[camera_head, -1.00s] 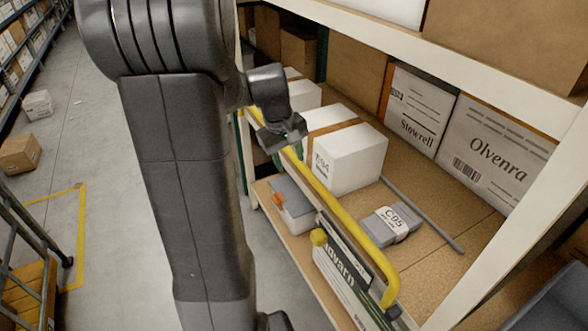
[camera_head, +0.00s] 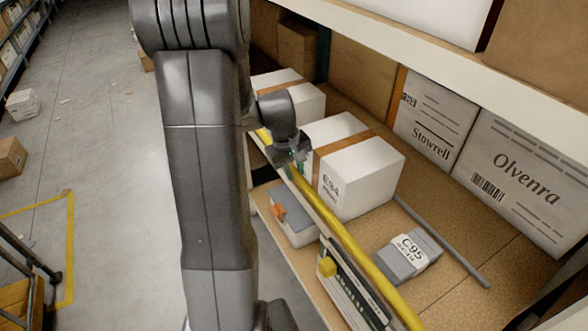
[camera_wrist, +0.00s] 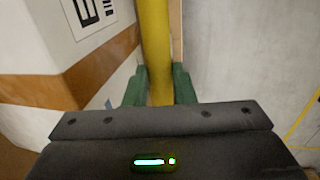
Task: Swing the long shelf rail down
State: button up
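The long shelf rail (camera_head: 343,235) is a yellow bar running along the front edge of the shelf, from beside my gripper down to the bottom of the head view. Its near end is cut off there. My gripper (camera_head: 298,165) is at the rail's far part, in front of a white carton. In the wrist view the rail (camera_wrist: 155,45) passes between the two green fingers of my gripper (camera_wrist: 160,85). The fingers sit close against both sides of the rail, and it looks gripped. My arm hides part of the rail's far end.
A white carton with a brown band (camera_head: 352,180) stands just behind the rail. A grey C95 packet (camera_head: 408,257) and a thin grey rod (camera_head: 440,240) lie on the shelf board.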

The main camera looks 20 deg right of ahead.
grip_shut()
jog(key=shift+a+f+b, duration=0.1)
jog(key=shift+b, duration=0.2)
